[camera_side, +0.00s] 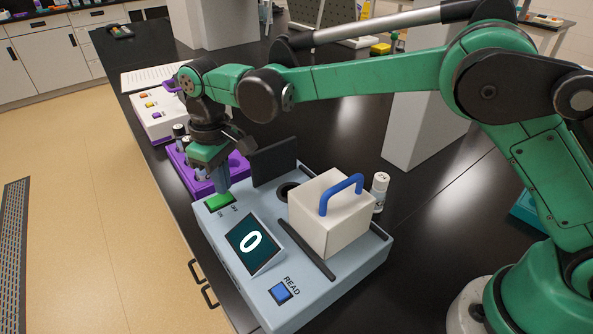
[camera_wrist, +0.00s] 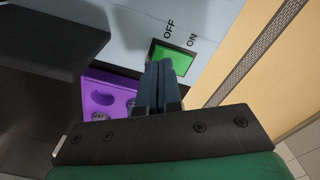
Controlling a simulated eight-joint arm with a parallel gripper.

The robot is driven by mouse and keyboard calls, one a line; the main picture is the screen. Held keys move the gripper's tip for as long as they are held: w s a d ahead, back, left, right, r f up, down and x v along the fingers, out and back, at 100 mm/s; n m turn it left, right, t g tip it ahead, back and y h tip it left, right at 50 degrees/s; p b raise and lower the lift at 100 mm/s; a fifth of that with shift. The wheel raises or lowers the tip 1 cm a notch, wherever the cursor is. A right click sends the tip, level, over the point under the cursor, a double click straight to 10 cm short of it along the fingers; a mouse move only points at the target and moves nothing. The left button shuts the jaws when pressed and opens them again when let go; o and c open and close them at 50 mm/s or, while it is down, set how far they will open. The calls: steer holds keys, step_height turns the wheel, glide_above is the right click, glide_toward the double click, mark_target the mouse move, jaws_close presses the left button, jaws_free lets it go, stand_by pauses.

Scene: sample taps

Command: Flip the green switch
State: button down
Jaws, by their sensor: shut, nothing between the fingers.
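The green switch (camera_side: 219,202) is set in the top of a light blue-grey instrument (camera_side: 330,295), near its far left corner, with ON and OFF lettering beside it. The switch also shows in the wrist view (camera_wrist: 172,58), with OFF and ON printed along its far side. My gripper (camera_side: 223,188) is shut and empty, pointing down just above the switch. In the wrist view, my gripper's fingertips (camera_wrist: 160,68) overlap the switch's near edge. I cannot tell whether they touch it. The display (camera_side: 254,243) reads 0.
A white block with a blue handle (camera_side: 330,215) stands on the instrument, and a dark upright plate (camera_side: 274,163) stands by my gripper. A capped vial (camera_side: 379,192) is at the right. A purple rack (camera_side: 196,182) lies behind, beside a white box with coloured buttons (camera_side: 150,118). A blue READ button (camera_side: 281,292) is at the front.

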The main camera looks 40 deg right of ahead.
steer(key=shift+f, duration=0.6)
steer(key=shift+r, duration=3.55)
steer(key=shift+d+r, duration=0.1)
steer(key=shift+d, duration=0.05)
steer(key=s+d+r+m+t, duration=0.2)
steer(key=s+d+r, duration=0.15)
steer(key=d, duration=0.35)
steer(key=s+d+f+m+t, duration=0.3)
steer(key=s+d+m+t, duration=0.1)
steer(key=s+d, duration=0.7)
steer(key=shift+d+f+t, duration=0.2)
steer(key=shift+f+t, duration=0.05)
steer(key=shift+t, duration=0.25)
